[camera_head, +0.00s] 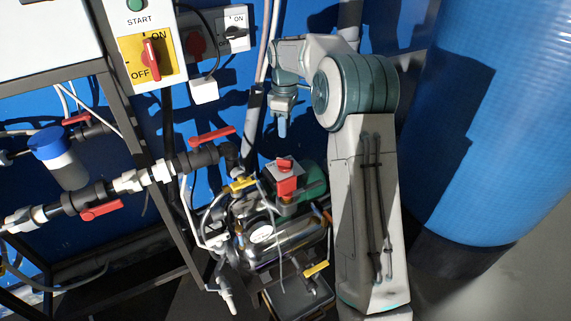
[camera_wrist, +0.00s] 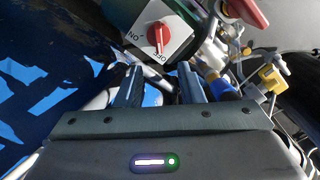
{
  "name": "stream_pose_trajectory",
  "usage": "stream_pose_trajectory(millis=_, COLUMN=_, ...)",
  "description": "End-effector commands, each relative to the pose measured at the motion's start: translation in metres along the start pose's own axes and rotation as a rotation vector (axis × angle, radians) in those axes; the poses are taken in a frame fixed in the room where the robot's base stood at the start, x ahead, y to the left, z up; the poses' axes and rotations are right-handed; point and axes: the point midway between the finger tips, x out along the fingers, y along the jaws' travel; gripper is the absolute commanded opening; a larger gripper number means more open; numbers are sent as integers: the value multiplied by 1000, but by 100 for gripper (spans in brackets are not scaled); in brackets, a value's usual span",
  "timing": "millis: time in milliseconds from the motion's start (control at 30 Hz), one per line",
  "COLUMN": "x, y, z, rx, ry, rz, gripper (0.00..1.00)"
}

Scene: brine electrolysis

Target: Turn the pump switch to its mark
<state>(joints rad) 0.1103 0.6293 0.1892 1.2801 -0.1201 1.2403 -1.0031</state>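The pump switch (camera_wrist: 158,38) shows in the wrist view as a red knob on a white plate marked ON and OFF. The long red knob lies in line with the OFF mark, and ON is at the left of the plate. In the head view the switch (camera_head: 284,165) sits on top of the pump. My gripper (camera_head: 282,129) is above the pump and apart from the switch, pointing down. In the wrist view my gripper (camera_wrist: 160,80) has its two fingers spread with nothing between them.
A yellow panel with a red ON/OFF switch (camera_head: 151,58) and a green START button (camera_head: 136,5) are at upper left. Red-handled valves and pipes (camera_head: 203,158) run left of the pump (camera_head: 275,240). A big blue tank (camera_head: 500,120) stands at right.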

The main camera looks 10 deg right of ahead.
Motion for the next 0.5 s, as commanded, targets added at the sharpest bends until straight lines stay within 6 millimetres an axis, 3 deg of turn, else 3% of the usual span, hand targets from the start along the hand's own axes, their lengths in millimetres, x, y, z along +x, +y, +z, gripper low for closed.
stream_pose_trajectory(millis=267, x=31, y=4, z=-1, rx=-17, ry=-1, rz=-7, gripper=35)
stream_pose_trajectory(millis=500, x=83, y=3, z=-1, rx=-15, ry=-1, rz=-8, gripper=35)
